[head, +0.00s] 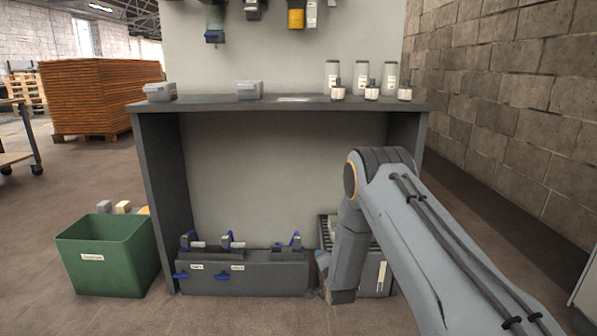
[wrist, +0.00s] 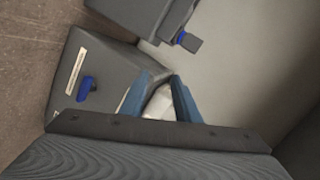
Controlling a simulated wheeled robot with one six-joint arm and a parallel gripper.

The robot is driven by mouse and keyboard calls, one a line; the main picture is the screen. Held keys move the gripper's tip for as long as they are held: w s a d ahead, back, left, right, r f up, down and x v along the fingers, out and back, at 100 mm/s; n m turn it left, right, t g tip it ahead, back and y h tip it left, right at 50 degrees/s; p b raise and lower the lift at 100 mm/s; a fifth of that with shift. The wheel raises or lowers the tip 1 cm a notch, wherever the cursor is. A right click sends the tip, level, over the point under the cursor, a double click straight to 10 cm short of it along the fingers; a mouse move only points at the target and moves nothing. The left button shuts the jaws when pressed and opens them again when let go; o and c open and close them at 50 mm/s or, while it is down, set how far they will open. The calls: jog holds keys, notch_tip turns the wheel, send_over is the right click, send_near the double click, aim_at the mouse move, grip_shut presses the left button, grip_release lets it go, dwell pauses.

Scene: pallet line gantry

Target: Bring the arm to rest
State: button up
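In the head view my arm reaches down from the right, and its wrist hangs low in front of the grey bench. My gripper (wrist: 162,76) shows in the wrist view as two blue fingers standing apart. A pale whitish piece (wrist: 159,104) shows in the space between them; I cannot make out what it is, and I see no clear grip on it. In the head view the fingers are mostly hidden, low beside the right end of a grey floor unit (head: 250,279).
The floor unit carries several blue-levered fixtures. A ribbed grey crate (head: 377,281) stands right of it, partly behind my arm. A green bin (head: 105,262) stands left. The bench top (head: 210,104) holds jars and small boxes. A block wall (head: 510,110) bounds the right.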

jog(key=s+a+r+n+g+y, duration=0.1)
jog(key=s+a+r+n+g, duration=0.15)
jog(key=s+a+r, duration=0.35)
jog(key=s+a+r+n+g, duration=0.1)
jog(key=s+a+r+n, duration=0.15)
jog(key=a+r, duration=0.4)
jog(key=s+a+r+n+g, duration=0.3)
jog(key=s+r+n+g, duration=0.1)
jog(key=s+r, duration=0.7)
jog(key=s+d+r+n+g, duration=0.2)
jog(key=s+r+n, duration=0.1)
jog(key=s, duration=1)
jog(key=s+d+r+n+g+h, duration=0.1)
jog(key=s+d+r+n+g, duration=0.2)
jog(key=s, duration=1.1)
jog(key=s+d+r+n+g, duration=0.1)
jog(key=s+r+n, duration=0.25)
jog(key=s, duration=0.95)
jog(key=d+r+m+p, duration=0.2)
jog(key=d+r+p, duration=0.4)
jog(key=r+p, duration=0.3)
jog(key=d+r+m+h+p, duration=0.1)
jog(key=d+r+p, duration=0.6)
jog(key=p, duration=1)
jog(key=d+r+m+p, duration=0.3)
jog(key=d+r+p, duration=0.4)
jog(key=r+p, duration=0.5)
jog(key=shift+w+r+h+p, duration=0.2)
jog(key=shift+r+h+p, duration=0.2)
jog(key=shift+p, duration=0.1)
